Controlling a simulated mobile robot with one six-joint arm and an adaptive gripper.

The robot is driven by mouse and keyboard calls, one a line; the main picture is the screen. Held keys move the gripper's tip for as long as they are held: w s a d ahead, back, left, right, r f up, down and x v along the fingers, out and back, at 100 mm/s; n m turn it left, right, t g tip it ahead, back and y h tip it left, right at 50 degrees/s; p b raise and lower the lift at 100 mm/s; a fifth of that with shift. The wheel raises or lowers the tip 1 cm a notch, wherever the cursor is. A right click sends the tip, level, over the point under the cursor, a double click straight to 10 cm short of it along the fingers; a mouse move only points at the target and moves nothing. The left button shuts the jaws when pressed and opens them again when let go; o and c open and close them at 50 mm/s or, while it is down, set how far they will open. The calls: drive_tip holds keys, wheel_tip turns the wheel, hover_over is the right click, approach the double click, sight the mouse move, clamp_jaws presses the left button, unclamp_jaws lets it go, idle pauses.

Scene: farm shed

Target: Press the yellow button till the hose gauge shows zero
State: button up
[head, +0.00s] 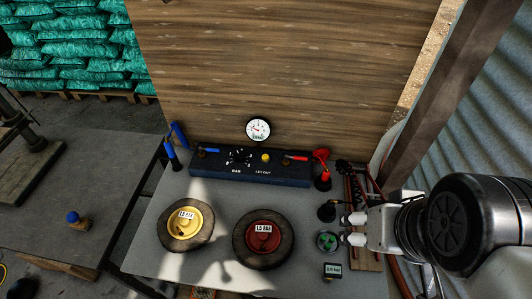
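The yellow button (265,157) sits on top of a long dark blue panel (285,174) at the back of the table, between a blue-handled and a red-handled lever. A round white gauge (258,129) with a red needle stands just behind the button; its reading is too small to make out. A small dark box with a pale display (333,270) lies at the front right; its digits are unclear. My gripper (344,230) is at the right of the table, to the right of and nearer than the button, clear of it. Its two pale fingers point left, apart, with nothing visible between them.
A yellow-hubbed wheel (186,224) and a red-hubbed wheel (263,239) lie in front of the panel. A red nozzle-like piece (321,158) and a round green-dotted item (328,241) are near my gripper. A wooden board (280,70) stands behind.

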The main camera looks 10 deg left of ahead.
clamp_jaws()
idle(0.6)
idle(1.2)
